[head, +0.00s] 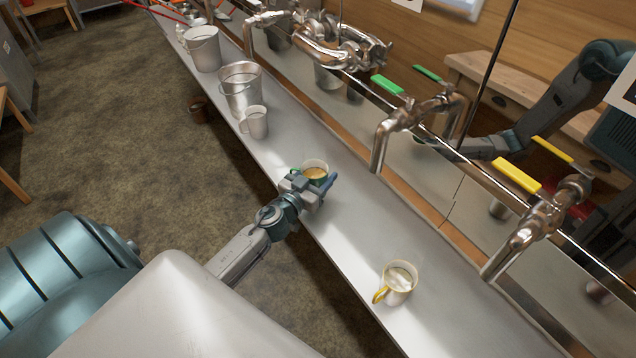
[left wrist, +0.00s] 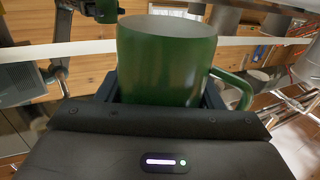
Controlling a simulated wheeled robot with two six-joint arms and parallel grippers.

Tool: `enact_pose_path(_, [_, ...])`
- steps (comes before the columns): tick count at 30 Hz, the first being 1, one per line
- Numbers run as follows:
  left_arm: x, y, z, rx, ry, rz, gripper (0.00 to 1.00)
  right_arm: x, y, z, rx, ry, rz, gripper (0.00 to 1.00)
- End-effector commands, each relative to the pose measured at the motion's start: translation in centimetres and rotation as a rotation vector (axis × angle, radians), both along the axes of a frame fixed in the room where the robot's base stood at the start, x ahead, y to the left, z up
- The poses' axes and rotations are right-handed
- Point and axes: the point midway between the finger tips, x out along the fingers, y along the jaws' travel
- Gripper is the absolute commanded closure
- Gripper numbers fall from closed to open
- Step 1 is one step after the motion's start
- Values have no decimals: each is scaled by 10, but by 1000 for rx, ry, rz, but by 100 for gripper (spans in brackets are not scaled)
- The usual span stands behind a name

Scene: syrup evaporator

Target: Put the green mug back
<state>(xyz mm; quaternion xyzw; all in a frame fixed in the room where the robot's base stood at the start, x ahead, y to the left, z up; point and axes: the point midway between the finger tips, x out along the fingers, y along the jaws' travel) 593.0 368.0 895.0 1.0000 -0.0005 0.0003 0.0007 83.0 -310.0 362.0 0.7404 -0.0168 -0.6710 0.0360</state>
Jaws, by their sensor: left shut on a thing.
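The green mug (head: 315,167) is at the middle of the metal shelf, with amber liquid showing inside it in the head view. My left gripper (head: 318,184) is shut on it. In the left wrist view the green mug (left wrist: 168,62) sits between the fingers, its handle to the right. I cannot tell whether its base touches the shelf. The shelf (head: 345,230) runs diagonally below a row of taps. My right gripper is not in view.
A plain metal mug (head: 254,122) and metal buckets (head: 241,90) stand farther back. A green-handled tap (head: 388,86) and a yellow-handled tap (head: 517,175) overhang the shelf. Bare shelf lies between the mugs.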

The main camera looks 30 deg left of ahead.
Motion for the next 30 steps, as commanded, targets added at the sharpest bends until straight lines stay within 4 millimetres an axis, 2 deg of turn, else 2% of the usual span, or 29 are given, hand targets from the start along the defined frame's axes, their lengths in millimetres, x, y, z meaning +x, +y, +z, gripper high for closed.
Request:
enact_pose_path(10, [1,1,-33,1,-1,0,75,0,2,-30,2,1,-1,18])
enact_pose_path(25, [1,0,-38,0,-1,0,75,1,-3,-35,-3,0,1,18])
enact_pose_path(26, [1,0,-38,0,1,0,36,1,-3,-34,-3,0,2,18])
enact_pose_path(28, [1,0,-37,0,1,0,22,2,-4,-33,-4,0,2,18])
enact_pose_path(29, [1,0,-37,0,1,0,18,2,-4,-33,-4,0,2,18])
enact_pose_path(30, [1,0,-37,0,1,0,18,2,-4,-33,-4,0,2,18])
